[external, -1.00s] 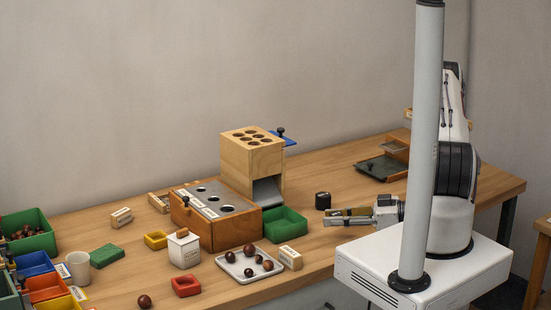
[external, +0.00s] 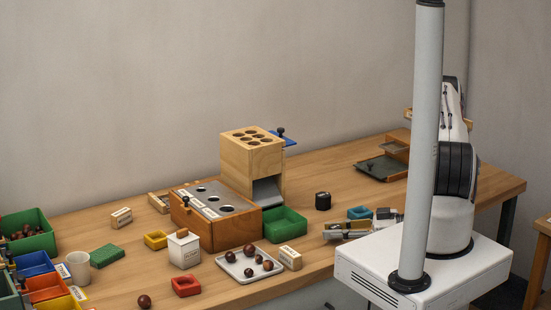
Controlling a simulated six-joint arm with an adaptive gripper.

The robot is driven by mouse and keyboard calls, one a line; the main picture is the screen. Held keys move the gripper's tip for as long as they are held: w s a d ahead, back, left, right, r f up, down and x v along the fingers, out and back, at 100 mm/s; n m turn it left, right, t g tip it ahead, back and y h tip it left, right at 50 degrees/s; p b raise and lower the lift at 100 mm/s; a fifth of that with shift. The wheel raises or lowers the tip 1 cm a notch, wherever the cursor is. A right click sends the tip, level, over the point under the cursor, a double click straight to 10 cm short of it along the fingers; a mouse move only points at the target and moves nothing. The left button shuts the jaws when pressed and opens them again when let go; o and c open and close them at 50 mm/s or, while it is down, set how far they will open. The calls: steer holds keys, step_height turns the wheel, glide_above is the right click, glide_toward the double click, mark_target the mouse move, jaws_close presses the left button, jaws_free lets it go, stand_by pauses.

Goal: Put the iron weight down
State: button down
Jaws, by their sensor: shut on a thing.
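My gripper (external: 332,232) is low near the front edge of the table, to the right of the label block, with its fingers pointing left. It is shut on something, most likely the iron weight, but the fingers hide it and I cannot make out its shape. I cannot tell whether the held thing touches the table. A small black, round block (external: 323,201) stands on the table behind my gripper, apart from it.
A teal ring-like piece (external: 359,212) lies just behind my gripper. To the left are a green tray (external: 286,224), a label block (external: 290,258) and a white tray (external: 232,268) with several chestnuts. A dark flat tray (external: 380,168) lies at the back right.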

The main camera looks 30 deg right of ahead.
steer(key=shift+f, duration=0.65)
steer(key=shift+f, duration=0.1)
steer(key=c, duration=1.8)
jaws_free()
steer(key=shift+o, duration=0.2)
steer(key=shift+s+d, duration=0.15)
steer(key=shift+d, duration=0.05)
steer(key=shift+v, duration=3.7)
steer(key=shift+o, duration=0.4)
steer(key=shift+a, duration=0.1)
